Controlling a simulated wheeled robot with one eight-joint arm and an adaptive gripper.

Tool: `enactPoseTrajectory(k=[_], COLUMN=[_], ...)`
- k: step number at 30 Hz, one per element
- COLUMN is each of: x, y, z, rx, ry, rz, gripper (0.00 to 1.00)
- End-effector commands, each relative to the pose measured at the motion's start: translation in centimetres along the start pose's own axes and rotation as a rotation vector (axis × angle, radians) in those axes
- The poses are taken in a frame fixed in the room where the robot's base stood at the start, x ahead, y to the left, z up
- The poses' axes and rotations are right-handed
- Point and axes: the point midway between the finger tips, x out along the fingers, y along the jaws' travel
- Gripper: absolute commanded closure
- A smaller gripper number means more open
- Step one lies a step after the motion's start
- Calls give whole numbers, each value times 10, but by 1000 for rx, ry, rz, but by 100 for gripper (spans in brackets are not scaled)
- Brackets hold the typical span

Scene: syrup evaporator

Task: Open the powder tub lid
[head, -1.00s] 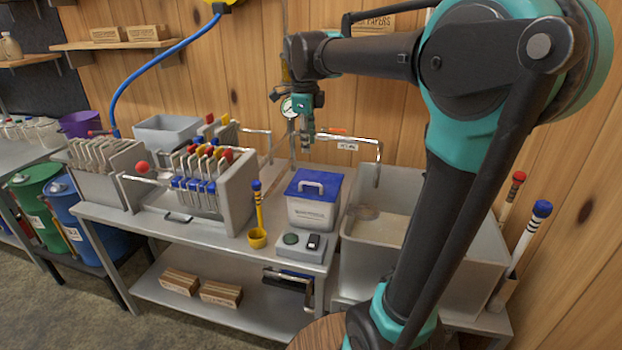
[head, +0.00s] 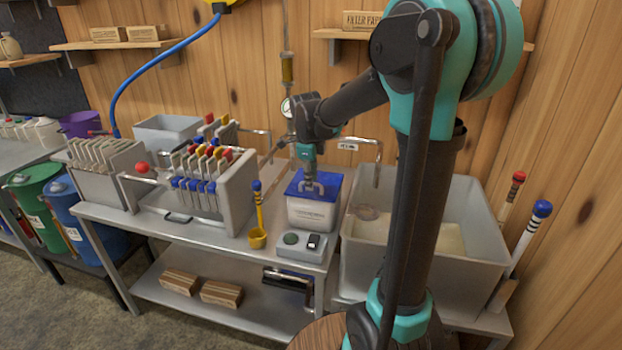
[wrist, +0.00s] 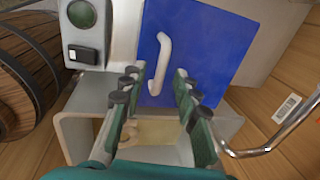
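The powder tub (head: 312,212) is a white box with a label, standing on the metal bench. Its blue lid (head: 328,180) lies flat on top, closed. A pale handle arches up from the lid; in the wrist view the handle (wrist: 161,64) runs lengthwise across the blue lid (wrist: 200,40). My gripper (head: 311,192) is directly over the tub, close to the lid handle. In the wrist view my gripper (wrist: 157,85) is open, its two dark fingers apart with the near end of the handle between or just beyond their tips. Whether they touch it I cannot tell.
A scale-like box with a green button (head: 291,238) stands in front of the tub. A large grey basin (head: 455,205) is to the right. A bent metal pipe (head: 362,140) runs behind.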

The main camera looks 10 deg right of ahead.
Motion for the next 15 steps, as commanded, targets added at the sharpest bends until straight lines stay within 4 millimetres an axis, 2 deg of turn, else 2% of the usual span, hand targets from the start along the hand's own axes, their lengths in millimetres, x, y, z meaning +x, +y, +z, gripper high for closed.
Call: enactPoseTrajectory(k=[6,13,15], x=[0,0,0], y=[0,0,0], z=[0,0,0], rx=[0,0,0], ry=[0,0,0], rz=[0,0,0], gripper=[69,98,100])
